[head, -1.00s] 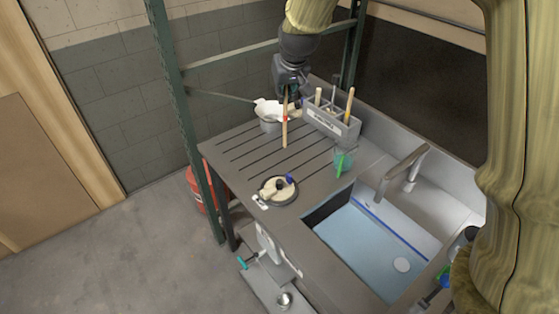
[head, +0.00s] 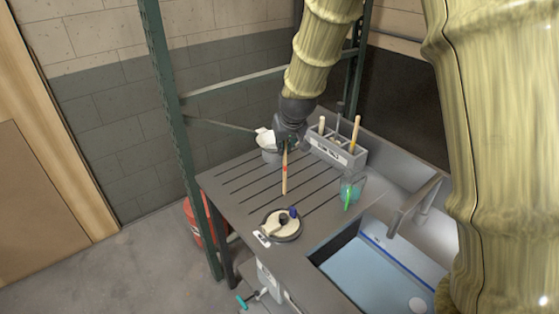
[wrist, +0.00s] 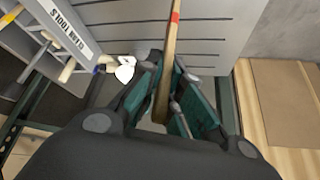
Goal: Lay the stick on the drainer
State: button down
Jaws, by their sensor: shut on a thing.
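The wooden stick (head: 285,172) has a red band and hangs down from my gripper (head: 288,143) over the grooved drainer (head: 232,196) in the head view. In the wrist view the stick (wrist: 170,60) runs between the green-padded fingers of my gripper (wrist: 166,92) and out toward the grooves. The fingers are shut on it. Its upper end is hidden by the gripper in the head view. I cannot tell whether its lower end touches the drainer.
A grey tool rack (head: 334,150) with upright handles stands behind, to the right. A round dish (head: 281,224) and a cup with a green tool (head: 351,190) stand in front. The sink (head: 385,270) is at right.

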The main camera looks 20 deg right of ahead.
jog(key=shift+a+f+p, duration=0.1)
jog(key=shift+f+p, duration=0.6)
jog(key=shift+f, duration=1.75)
jog(key=shift+s, duration=0.1)
jog(key=c, duration=1.6)
grip_release()
jog(key=shift+f, duration=0.1)
jog(key=shift+r, duration=0.2)
jog(key=b+v, duration=0.3)
jog(key=v, duration=0.9)
jog(key=shift+f, duration=0.1)
